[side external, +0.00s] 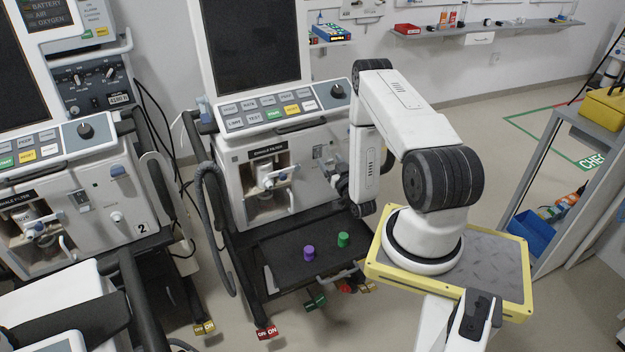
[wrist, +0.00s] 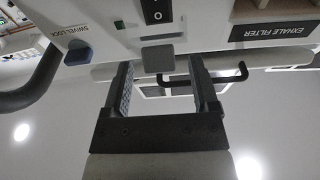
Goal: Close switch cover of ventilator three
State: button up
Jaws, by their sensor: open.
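The ventilator (side external: 285,140) in front of my arm stands to the right of the one marked 2; I see no number on it. In the wrist view, a black rocker switch (wrist: 157,11) is uncovered on its white front panel. A dark grey flap (wrist: 157,58), apparently the switch cover, hangs below the switch in line with it. My gripper (wrist: 158,72) is open, its two fingers on either side of the flap, with visible gaps and nothing held. In the side view my gripper (side external: 340,186) is at the ventilator's lower right front, its fingers hard to make out.
A purple cap (side external: 309,253) and a green cap (side external: 343,240) stand on the black shelf (side external: 285,272) below. A grey hose (side external: 207,215) hangs at left.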

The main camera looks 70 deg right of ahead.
aim_at(329, 160)
jog(key=shift+w+d+r+g+y, duration=0.15)
jog(key=shift+w+r+g+y, duration=0.05)
jog(key=shift+r+g+y, duration=1.3)
jog(key=shift+w+d+r+g+y, duration=0.15)
jog(key=shift+r+g+y, duration=1.1)
jog(key=shift+g, duration=0.45)
jog(key=shift+w+d+r+g+y, duration=0.3)
jog(key=shift+r+g+y, duration=0.2)
jog(key=shift+g+y, duration=0.3)
jog(key=v, duration=0.8)
jog(key=w+a+r+n+g+y, duration=0.1)
jog(key=w+a+n+y, duration=0.1)
jog(key=a, duration=1)
jog(key=w+a+r+n+g+y, duration=0.1)
jog(key=w+a+n, duration=0.3)
jog(key=a, duration=0.7)
jog(key=shift+a+r+g+y, duration=0.35)
jog(key=shift+r+g+y, duration=0.05)
jog(key=shift+r+y, duration=0.4)
